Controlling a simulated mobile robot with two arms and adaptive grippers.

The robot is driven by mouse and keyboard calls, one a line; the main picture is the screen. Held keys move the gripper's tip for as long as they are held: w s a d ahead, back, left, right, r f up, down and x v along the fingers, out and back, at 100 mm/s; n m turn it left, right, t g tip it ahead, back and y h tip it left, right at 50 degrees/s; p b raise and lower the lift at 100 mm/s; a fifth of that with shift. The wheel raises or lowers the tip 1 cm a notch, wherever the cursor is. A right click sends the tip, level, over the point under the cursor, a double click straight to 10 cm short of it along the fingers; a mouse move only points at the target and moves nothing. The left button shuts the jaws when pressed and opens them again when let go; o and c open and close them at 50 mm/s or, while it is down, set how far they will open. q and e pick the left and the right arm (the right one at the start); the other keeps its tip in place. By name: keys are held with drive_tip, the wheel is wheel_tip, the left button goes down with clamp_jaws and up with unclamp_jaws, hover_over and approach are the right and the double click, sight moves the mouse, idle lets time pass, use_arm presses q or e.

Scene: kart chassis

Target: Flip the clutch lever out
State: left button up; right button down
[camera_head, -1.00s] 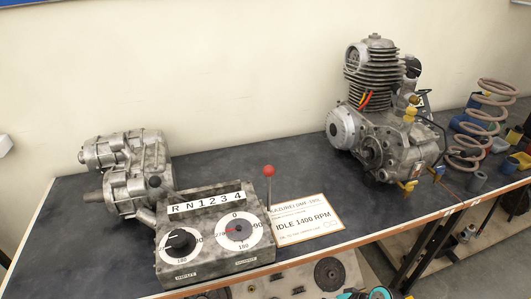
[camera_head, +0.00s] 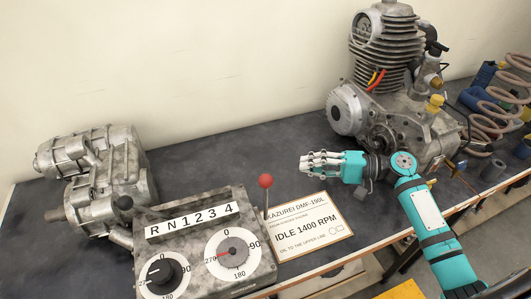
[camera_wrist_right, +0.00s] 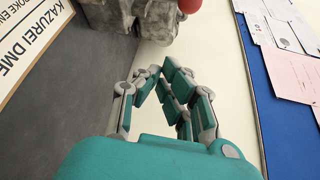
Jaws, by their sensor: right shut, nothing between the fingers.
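A thin lever with a red ball knob (camera_head: 265,181) stands upright at the right rear edge of the grey control box (camera_head: 255,272). A second, black ball knob (camera_head: 123,203) shows at the box's left rear corner. No label tells which is the clutch lever. My right gripper (camera_head: 306,165) is over the bench, to the right of the red knob and apart from it, fingers pointing left. It is shut and empty. In the right wrist view its fingers (camera_wrist_right: 160,72) converge, and the red knob (camera_wrist_right: 189,5) is cut by the top edge. My left gripper is out of view.
A grey gearbox (camera_head: 105,180) lies behind the control box at left. A printed card (camera_head: 318,232) lies right of the box. A finned engine (camera_head: 385,60) stands behind my right arm, with coil springs (camera_head: 505,95) at far right. The bench between gearbox and engine is clear.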

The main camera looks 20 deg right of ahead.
sight(266, 200)
use_arm(q)
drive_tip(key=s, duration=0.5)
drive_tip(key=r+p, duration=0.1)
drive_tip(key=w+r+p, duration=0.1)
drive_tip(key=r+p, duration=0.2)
drive_tip(key=p, duration=0.1)
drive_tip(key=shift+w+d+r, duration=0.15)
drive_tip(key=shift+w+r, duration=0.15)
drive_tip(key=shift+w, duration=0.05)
use_arm(e)
drive_tip(key=a, duration=0.9)
drive_tip(key=shift+w+a+r, duration=0.2)
drive_tip(key=shift+w+r, duration=0.2)
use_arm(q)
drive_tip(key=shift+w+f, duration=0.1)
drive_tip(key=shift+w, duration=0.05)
use_arm(e)
drive_tip(key=shift+s+a, duration=0.1)
